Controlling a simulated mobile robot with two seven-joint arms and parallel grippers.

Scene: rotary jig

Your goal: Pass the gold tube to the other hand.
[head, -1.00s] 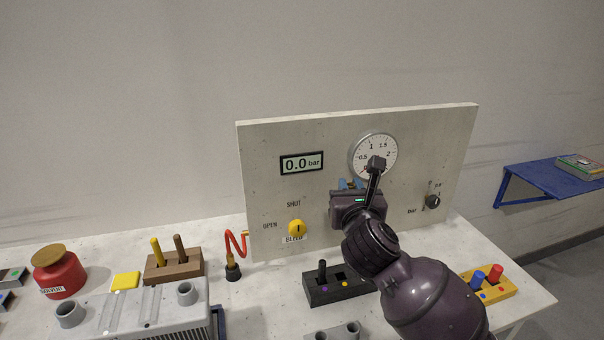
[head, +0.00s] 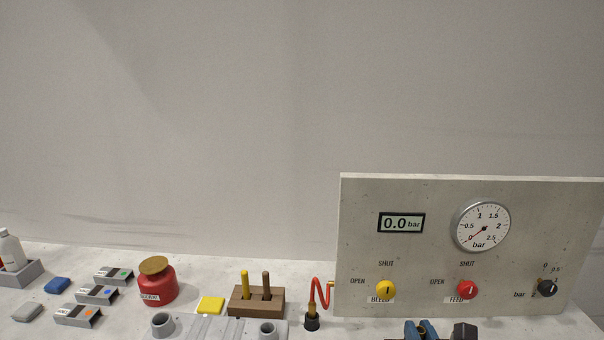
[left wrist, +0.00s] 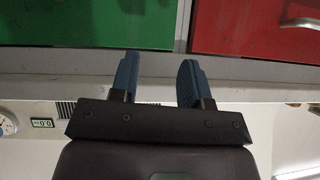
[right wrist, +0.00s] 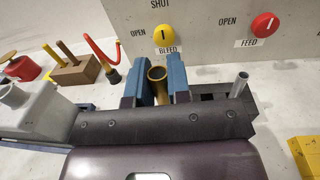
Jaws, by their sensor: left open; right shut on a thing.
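The gold tube (right wrist: 157,88) shows in the right wrist view, upright between the two blue fingers of my right gripper (right wrist: 154,66). That gripper is shut on it, and the tube's open round top faces up.
Green (left wrist: 95,22) and red (left wrist: 250,28) fronts lie before my left gripper.

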